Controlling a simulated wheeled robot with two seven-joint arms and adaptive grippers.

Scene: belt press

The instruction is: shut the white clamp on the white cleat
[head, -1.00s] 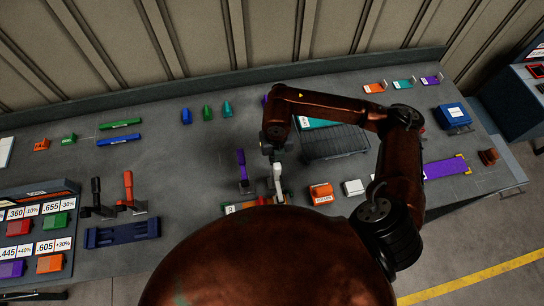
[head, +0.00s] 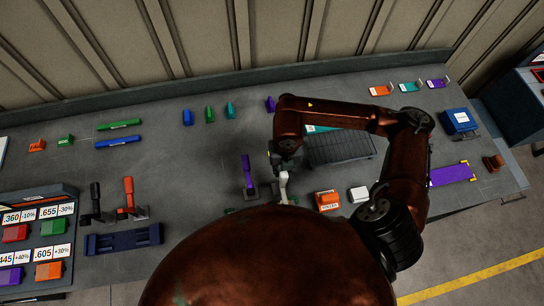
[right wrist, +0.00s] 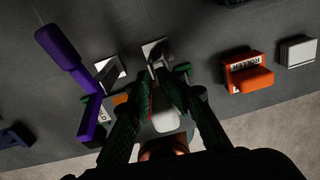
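The white clamp (head: 283,185) stands on the bench with its lever raised, just beyond my body in the head view. In the right wrist view, its pale handle (right wrist: 167,118) lies between the dark green fingers. My right gripper (head: 284,158), also in the right wrist view (right wrist: 163,88), has its fingers close against both sides of the handle, with little gap. A bright metal plate (right wrist: 157,49) lies just past the fingertips. The white cleat cannot be made out for certain; the clamp's foot is partly hidden by my gripper and body. My left gripper is not in view.
The purple lever clamp (head: 248,175) stands upright close left of the white clamp. To the right are an orange roller block (head: 327,200) and a white block (head: 358,194). A dark ribbed tray (head: 340,148) lies behind.

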